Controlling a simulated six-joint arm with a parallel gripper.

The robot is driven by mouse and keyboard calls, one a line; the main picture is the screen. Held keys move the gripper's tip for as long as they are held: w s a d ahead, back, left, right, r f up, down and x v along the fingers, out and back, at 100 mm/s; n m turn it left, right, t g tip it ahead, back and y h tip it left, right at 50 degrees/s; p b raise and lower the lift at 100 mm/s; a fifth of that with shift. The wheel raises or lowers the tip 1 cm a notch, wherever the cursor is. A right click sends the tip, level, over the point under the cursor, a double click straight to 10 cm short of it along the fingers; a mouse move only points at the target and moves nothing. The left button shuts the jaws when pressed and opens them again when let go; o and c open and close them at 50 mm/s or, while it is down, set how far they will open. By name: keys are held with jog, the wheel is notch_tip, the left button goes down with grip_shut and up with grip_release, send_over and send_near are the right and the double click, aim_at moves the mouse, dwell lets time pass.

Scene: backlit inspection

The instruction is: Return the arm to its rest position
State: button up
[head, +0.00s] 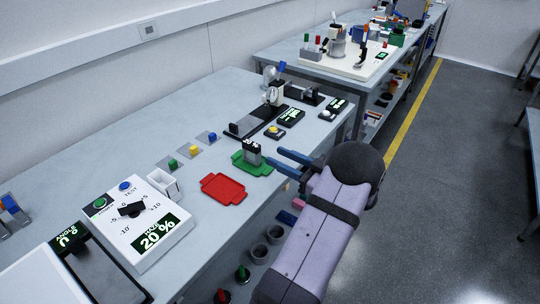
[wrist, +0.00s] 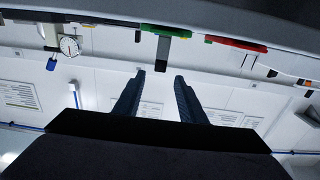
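My gripper (head: 275,156) is at the front edge of the near bench, its two blue fingers pointing left toward the green tray (head: 240,166). In the wrist view my gripper (wrist: 159,75) shows its fingers apart with nothing between them. A grey block (head: 252,158) with a dark, white-marked top stands on the green tray, close beyond the fingertips. In the upside-down wrist view the block (wrist: 162,52) and the green tray (wrist: 165,30) appear past the fingers, apart from them. My arm reaches in from the bottom right.
A red tray (head: 223,189) lies left of the green one. A white control box (head: 135,222) and small coloured blocks sit farther left. A dial gauge stand (head: 273,95) stands behind. Cups (head: 260,253) are below the bench edge. The floor at right is open.

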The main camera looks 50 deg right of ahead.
jog(key=shift+s, duration=0.5)
